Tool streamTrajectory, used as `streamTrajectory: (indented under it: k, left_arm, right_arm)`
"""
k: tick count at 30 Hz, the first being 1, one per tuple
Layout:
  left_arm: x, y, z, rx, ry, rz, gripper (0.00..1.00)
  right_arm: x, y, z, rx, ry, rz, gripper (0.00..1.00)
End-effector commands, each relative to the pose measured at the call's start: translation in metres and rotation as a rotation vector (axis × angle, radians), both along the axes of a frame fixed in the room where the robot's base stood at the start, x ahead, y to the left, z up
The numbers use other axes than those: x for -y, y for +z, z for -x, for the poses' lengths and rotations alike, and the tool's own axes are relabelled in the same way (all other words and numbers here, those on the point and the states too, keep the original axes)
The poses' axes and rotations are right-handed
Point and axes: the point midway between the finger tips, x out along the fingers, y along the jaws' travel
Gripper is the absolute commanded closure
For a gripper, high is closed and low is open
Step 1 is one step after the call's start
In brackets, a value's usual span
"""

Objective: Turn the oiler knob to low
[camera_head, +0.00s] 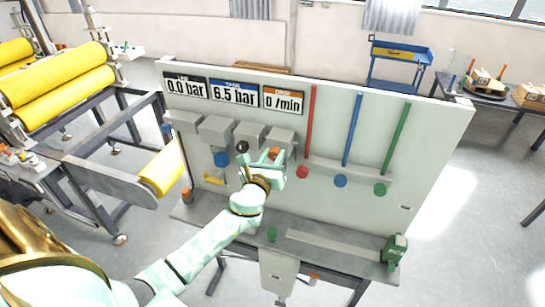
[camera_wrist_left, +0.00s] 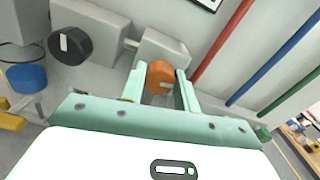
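The orange knob (camera_wrist_left: 160,77) sits under a grey block on the panel and also shows in the head view (camera_head: 274,154). I take it for the oiler knob, as it sits below the orange-labelled "0 /min" display (camera_head: 283,100). My left gripper (camera_wrist_left: 163,84) has one finger on each side of the orange knob in the left wrist view. Small gaps seem to show beside the knob, so the fingers look apart from it. In the head view my left gripper (camera_head: 268,163) is at the panel and partly covers the knob. My right gripper is out of view.
A black knob (camera_wrist_left: 70,46) and a blue knob (camera_wrist_left: 27,77) are left of my fingers. Red (camera_head: 309,135), blue (camera_head: 352,130) and green (camera_head: 396,140) tubes run down the panel (camera_head: 432,150) at right. A narrow bench (camera_head: 330,250) extends below.

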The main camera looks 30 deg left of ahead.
Motion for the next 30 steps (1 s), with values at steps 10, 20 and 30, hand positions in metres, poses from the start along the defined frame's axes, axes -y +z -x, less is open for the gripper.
streamTrajectory:
  k: [10, 20, 30]
  left_arm:
    - [0.000, -0.001, 0.000, 0.019, 0.001, 0.075, 0.92]
    - [-0.001, -0.001, 0.000, 0.080, 0.002, 0.326, 0.92]
    - [-0.002, -0.002, 0.001, 0.156, 0.002, 0.642, 0.92]
  right_arm:
    - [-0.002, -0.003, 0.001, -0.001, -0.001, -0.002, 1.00]
    - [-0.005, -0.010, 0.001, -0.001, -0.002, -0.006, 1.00]
    - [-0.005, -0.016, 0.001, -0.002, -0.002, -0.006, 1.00]
